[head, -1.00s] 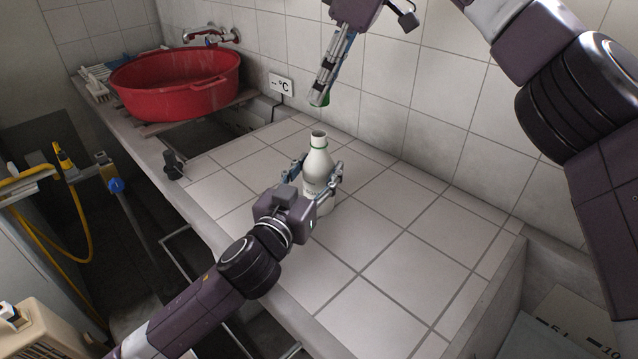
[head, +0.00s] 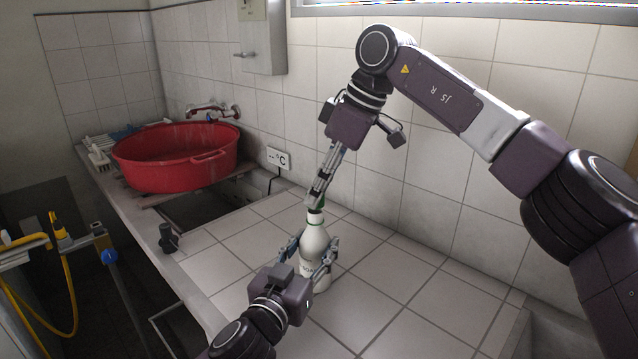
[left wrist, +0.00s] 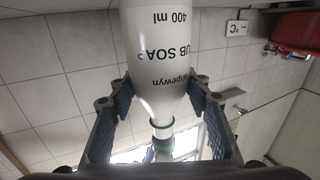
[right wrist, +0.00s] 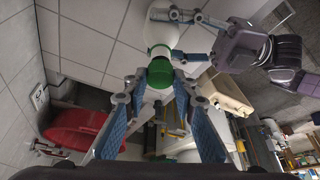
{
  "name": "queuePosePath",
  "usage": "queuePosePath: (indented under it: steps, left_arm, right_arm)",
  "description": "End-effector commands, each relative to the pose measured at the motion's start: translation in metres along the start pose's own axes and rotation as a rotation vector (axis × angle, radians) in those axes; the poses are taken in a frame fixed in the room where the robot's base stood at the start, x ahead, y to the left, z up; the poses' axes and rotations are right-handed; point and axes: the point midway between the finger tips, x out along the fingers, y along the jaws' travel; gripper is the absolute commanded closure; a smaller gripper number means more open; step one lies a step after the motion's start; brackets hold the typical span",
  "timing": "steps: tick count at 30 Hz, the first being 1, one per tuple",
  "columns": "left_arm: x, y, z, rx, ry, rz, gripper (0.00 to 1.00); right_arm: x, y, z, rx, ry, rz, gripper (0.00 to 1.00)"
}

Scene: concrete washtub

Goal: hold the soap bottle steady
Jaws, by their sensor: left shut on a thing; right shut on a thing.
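The white soap bottle (head: 313,242) stands upright on the tiled counter. My left gripper (head: 312,256) is shut around its body, one finger on each side. My right gripper (head: 317,199) points down from above, shut on a green cap (right wrist: 159,73). The cap is at the bottle's mouth, in line with the neck. I cannot tell whether it is fully seated. The fingers partly hide the cap in the head view.
A red tub (head: 175,160) stands on the counter's far left, over a basin. A small black fitting (head: 168,238) sits on the counter's left edge. The counter right of the bottle is clear.

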Motion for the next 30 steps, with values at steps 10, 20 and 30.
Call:
queuePosePath:
  steps: [10, 20, 30]
  left_arm:
    - [0.000, 0.000, 0.000, 0.001, -0.001, 0.000, 0.99]
    - [0.000, 0.000, 0.000, 0.001, -0.001, 0.000, 0.99]
    - [0.000, 0.000, 0.000, 0.001, -0.001, 0.000, 0.99]
  right_arm:
    - [-0.001, 0.000, 0.000, 0.000, 0.000, 0.000, 0.83]
    - [0.011, 0.000, 0.005, 0.000, -0.001, 0.000, 0.83]
    - [0.016, 0.000, 0.007, -0.001, 0.000, 0.000, 0.83]
